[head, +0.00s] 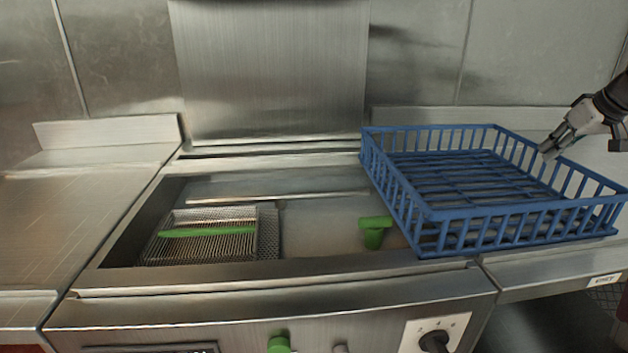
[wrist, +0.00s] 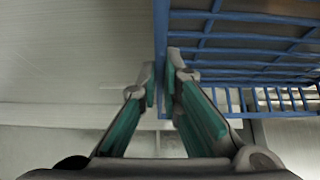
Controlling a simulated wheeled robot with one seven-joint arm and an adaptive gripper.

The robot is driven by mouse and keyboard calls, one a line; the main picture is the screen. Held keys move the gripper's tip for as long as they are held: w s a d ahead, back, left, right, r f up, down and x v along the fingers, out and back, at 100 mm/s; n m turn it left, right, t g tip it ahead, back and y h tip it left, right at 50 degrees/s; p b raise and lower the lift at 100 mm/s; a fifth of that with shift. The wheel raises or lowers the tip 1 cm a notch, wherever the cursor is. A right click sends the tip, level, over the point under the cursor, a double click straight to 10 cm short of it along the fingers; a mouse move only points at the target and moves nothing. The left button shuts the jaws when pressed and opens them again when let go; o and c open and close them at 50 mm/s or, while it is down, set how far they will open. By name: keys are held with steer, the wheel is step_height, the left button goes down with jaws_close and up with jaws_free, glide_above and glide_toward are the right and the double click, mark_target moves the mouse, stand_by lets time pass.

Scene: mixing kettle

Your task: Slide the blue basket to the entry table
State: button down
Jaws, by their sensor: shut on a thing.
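The blue basket (head: 480,235) is a shallow open-barred tray at the right in the head view. Its left part overhangs the sink-like basin and its right part lies over the right-hand table (head: 540,262), whose front bears a small label that seems to read "entry". My gripper (head: 549,152) reaches in from the right to the basket's right side rim. In the wrist view my gripper (wrist: 161,82) has its fingers on either side of a blue bar of the basket (wrist: 250,45), shut on it. The basket looks empty.
The steel basin (head: 310,200) holds a mesh strainer (head: 215,245) with a green handle and a green piece (head: 374,232) beside the basket. A steel counter (head: 70,220) at the left is clear. A wall stands behind. Knobs (head: 434,342) line the front panel.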

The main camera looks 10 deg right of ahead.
steer(key=d+p, duration=0.8)
steer(key=d, duration=0.3)
steer(key=shift+r, duration=0.1)
steer(key=c, duration=1.2)
jaws_free()
steer(key=shift+s, duration=0.1)
steer(key=p+v, duration=0.3)
steer(key=v, duration=0.4)
